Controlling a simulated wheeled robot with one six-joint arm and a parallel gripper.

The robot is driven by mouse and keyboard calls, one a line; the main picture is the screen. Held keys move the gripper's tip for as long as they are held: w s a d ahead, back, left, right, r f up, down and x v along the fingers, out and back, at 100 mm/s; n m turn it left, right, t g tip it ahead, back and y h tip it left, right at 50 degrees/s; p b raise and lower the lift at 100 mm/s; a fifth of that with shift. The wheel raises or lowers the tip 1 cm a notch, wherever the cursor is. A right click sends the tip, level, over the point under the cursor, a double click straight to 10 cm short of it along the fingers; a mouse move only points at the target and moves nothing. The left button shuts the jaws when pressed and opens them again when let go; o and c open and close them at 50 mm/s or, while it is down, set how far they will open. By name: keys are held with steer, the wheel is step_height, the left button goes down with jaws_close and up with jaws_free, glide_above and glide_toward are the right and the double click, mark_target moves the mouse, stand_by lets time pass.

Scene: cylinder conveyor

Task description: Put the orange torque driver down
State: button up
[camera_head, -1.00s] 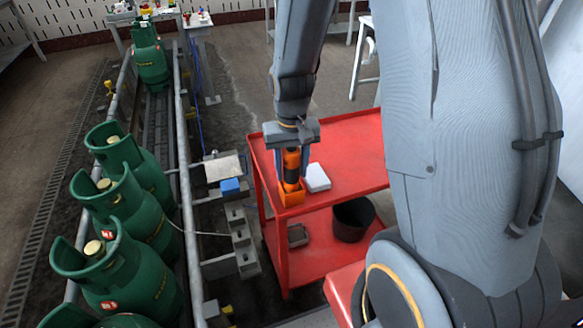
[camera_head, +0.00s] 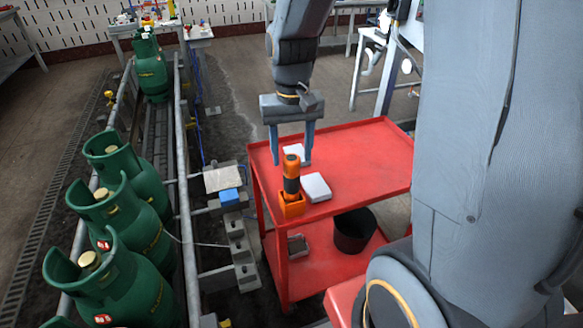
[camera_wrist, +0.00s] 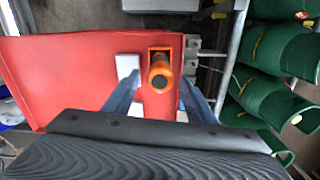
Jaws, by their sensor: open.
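The orange torque driver (camera_head: 291,172), with a black band around its middle, stands upright in an orange holder (camera_head: 292,207) at the left corner of the red cart's top (camera_head: 370,155). My gripper (camera_head: 291,158) is open and empty. Its two blue-grey fingers hang above and apart from the driver in the head view. In the wrist view the driver (camera_wrist: 159,77) is seen end-on in its holder (camera_wrist: 160,53), between and beyond the open fingers.
White boxes (camera_head: 316,187) lie on the cart beside the holder. A dark bucket (camera_head: 353,228) is on the lower shelf. Green gas cylinders (camera_head: 125,270) line the conveyor at left, with a grey rail (camera_head: 186,180) between. The cart's right part is clear.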

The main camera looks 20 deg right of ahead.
step_height(320, 180, up, 3)
steer(key=shift+s, duration=0.3)
steer(key=s+f+n+t, duration=0.1)
steer(key=s+f, duration=0.3)
steer(key=s, duration=0.4)
steer(key=shift+s, duration=0.35)
